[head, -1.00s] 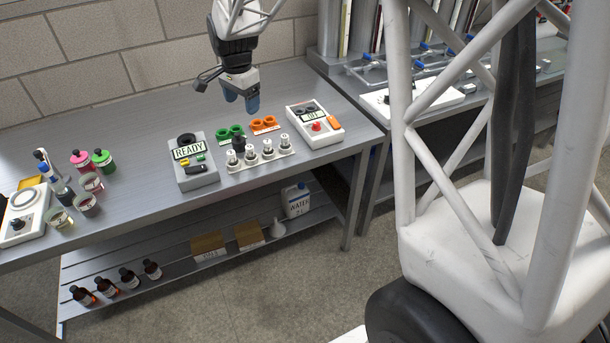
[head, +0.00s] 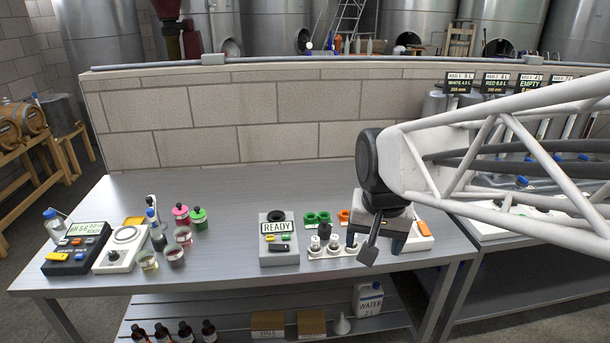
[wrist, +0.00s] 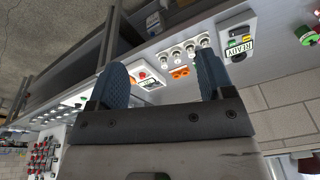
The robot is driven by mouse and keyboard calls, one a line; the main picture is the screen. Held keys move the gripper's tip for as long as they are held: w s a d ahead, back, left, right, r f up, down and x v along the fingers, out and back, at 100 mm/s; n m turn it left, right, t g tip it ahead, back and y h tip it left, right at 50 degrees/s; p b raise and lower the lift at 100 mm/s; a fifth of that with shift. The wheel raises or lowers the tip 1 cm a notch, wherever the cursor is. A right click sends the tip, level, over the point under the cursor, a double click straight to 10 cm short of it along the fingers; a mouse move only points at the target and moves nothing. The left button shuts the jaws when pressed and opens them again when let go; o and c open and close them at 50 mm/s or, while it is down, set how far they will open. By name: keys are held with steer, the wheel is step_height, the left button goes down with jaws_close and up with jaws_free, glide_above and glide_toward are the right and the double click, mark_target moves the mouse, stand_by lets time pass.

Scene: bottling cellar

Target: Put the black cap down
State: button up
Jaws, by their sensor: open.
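In the head view a small black piece, which looks like the black cap (head: 324,231), stands on the bench by the left end of the white vial rack (head: 318,255), in front of the green rings. It is too small to tell what it rests on. My gripper (wrist: 162,78) is open in the wrist view, its two blue fingers wide apart with nothing between them. The white vials and the orange rings (wrist: 180,73) show beyond the fingers, apart from them.
The READY device (head: 278,240) with a black ring on top stands left of the rack. A device with an orange button (head: 422,228) stands right, partly behind my arm. Pink and green bottles (head: 190,215) and cups are further left. Bench between them and the READY device is clear.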

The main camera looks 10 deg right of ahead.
steer(key=s+f+n, duration=0.1)
steer(key=s+n, duration=0.2)
steer(key=s, duration=0.7)
steer(key=shift+f+n, duration=0.3)
steer(key=shift+f, duration=0.05)
